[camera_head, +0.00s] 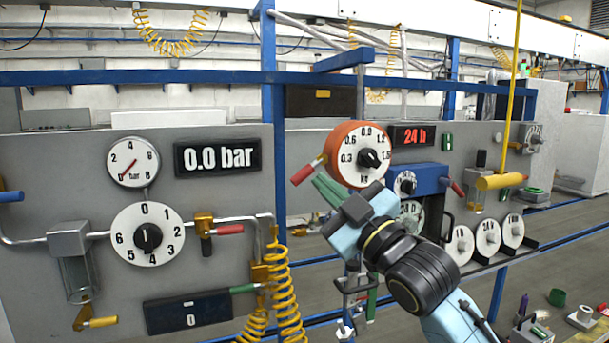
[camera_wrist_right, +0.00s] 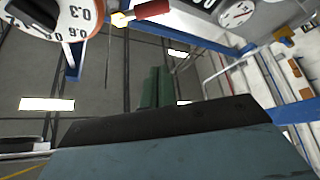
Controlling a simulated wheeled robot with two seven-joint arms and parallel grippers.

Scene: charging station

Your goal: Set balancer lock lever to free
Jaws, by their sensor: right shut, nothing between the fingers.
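The balancer (camera_head: 340,146) is an orange round housing with a white dial marked in kg and a black knob, hanging at the centre of the head view. Its lock lever (camera_head: 304,173) has a red handle and sticks out at its lower left, pointing down-left. My right gripper (camera_head: 322,188) is shut and empty, its green fingers just below and right of the lever, apparently apart from it. In the right wrist view the lever's red handle (camera_wrist_right: 152,10) is at the top, beyond the green fingertips (camera_wrist_right: 158,72), with the dial (camera_wrist_right: 75,12) at top left. My left gripper is not in view.
A grey panel (camera_head: 40,160) with gauges, a 0.0 bar display (camera_head: 217,157) and a red-handled valve (camera_head: 228,229) stands left. A blue post (camera_head: 273,130) and yellow coiled hose (camera_head: 285,290) are nearby. A blue box (camera_head: 425,178) with another red lever (camera_head: 457,188) is close right.

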